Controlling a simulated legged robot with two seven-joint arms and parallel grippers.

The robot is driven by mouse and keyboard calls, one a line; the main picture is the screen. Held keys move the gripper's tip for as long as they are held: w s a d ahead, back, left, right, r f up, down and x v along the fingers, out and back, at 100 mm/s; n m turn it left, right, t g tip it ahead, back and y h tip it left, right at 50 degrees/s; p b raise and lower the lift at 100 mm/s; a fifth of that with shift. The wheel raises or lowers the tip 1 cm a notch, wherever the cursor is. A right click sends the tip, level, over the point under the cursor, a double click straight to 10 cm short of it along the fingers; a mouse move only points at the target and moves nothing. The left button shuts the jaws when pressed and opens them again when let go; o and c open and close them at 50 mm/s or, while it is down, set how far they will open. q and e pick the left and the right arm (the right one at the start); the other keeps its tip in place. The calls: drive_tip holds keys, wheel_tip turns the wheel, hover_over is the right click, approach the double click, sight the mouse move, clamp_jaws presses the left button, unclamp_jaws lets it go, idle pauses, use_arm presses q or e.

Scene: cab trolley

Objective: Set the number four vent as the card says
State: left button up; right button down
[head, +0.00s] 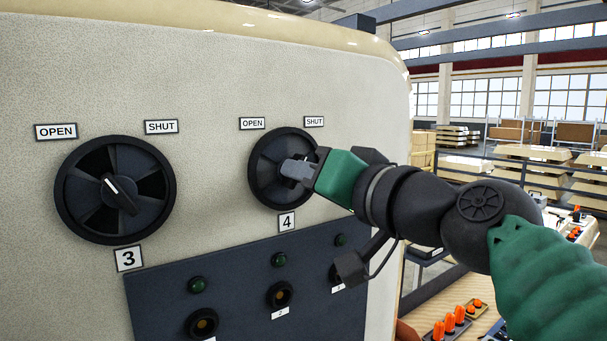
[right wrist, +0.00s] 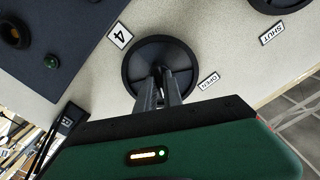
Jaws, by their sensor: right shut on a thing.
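The number four vent (head: 264,183) is a round black dial on the cream panel, above its "4" label (head: 287,222). An OPEN label (head: 252,123) is at its upper left and a SHUT label (head: 314,121) at its upper right. My right gripper (head: 297,170) reaches in from the right and is shut on the vent's middle knob. The right wrist view shows the fingers (right wrist: 162,85) closed at the centre of the dial (right wrist: 140,65). The fingers hide the knob's pointer, so its setting cannot be told. No card is in view. My left gripper is not in view.
The number three vent (head: 85,205) is to the left, its white pointer mark toward OPEN. Below is a dark panel (head: 235,300) with green lamps and round sockets. At the lower right are orange-topped items (head: 450,322) on a surface. Pallets and shelving stand behind.

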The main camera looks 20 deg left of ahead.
drive_tip(key=shift+d+r, duration=0.1)
drive_tip(key=shift+r, duration=0.15)
drive_tip(key=c, duration=1.6)
unclamp_jaws()
drive_tip(key=shift+w+f, duration=0.1)
drive_tip(key=shift+w, duration=0.05)
drive_tip(key=shift+o, duration=0.6)
drive_tip(key=shift+w+a+f, duration=0.15)
drive_tip(key=shift+a, duration=0.1)
drive_tip(key=b+v, duration=0.8)
drive_tip(key=v, duration=0.8)
drive_tip(key=shift+s+d, duration=0.2)
drive_tip(key=shift+d, duration=0.2)
drive_tip(key=shift+a+f, duration=0.15)
